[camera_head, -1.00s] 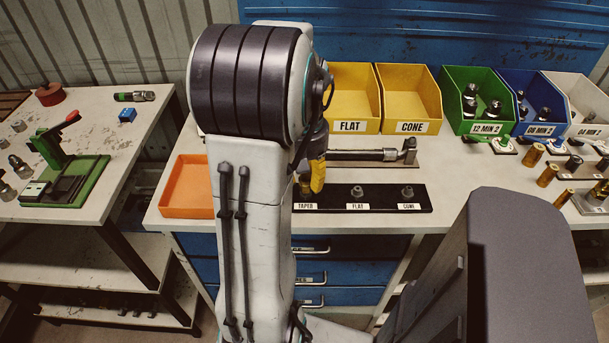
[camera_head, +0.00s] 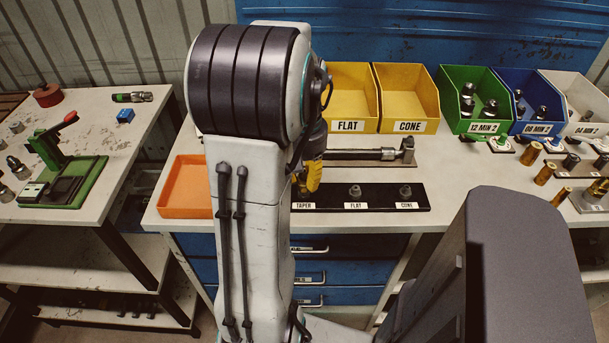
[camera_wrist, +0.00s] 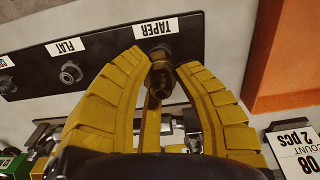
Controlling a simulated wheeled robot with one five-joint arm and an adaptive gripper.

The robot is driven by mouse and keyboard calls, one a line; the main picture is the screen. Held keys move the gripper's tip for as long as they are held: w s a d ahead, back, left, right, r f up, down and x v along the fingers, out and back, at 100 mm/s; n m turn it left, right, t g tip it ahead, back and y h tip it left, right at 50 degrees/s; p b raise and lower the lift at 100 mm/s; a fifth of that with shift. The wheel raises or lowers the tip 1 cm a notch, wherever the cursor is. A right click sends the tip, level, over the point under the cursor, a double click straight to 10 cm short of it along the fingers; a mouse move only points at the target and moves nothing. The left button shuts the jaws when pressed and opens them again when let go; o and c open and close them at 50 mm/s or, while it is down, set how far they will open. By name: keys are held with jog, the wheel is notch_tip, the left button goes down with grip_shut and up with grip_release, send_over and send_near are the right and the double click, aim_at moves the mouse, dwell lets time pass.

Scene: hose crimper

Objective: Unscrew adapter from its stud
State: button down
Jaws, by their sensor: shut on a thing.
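The adapter (camera_wrist: 160,82) is a brass and dark metal fitting at the TAPER position of the black stud board (camera_head: 378,195). In the wrist view its dark end meets the board (camera_wrist: 105,43) beside the TAPER label; the stud itself is hidden. In the head view my gripper (camera_head: 309,187) is partly hidden by my arm, at the left end of the board, and the adapter is hidden there.
Fittings stand at the FLAT (camera_head: 355,191) and CONE (camera_head: 405,191) positions. An orange tray (camera_head: 186,188) lies left of the board. A horizontal rod fixture (camera_head: 370,155) and yellow bins (camera_head: 408,95) are behind. Green and blue bins stand further right.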

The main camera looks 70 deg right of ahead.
jog(key=n, duration=0.5)
jog(key=shift+w+d, duration=0.1)
jog(key=shift+w, duration=0.1)
jog(key=shift+r, duration=0.1)
jog(key=shift+r, duration=0.2)
jog(key=shift+r+p, duration=3.55)
jog(key=shift+r, duration=0.2)
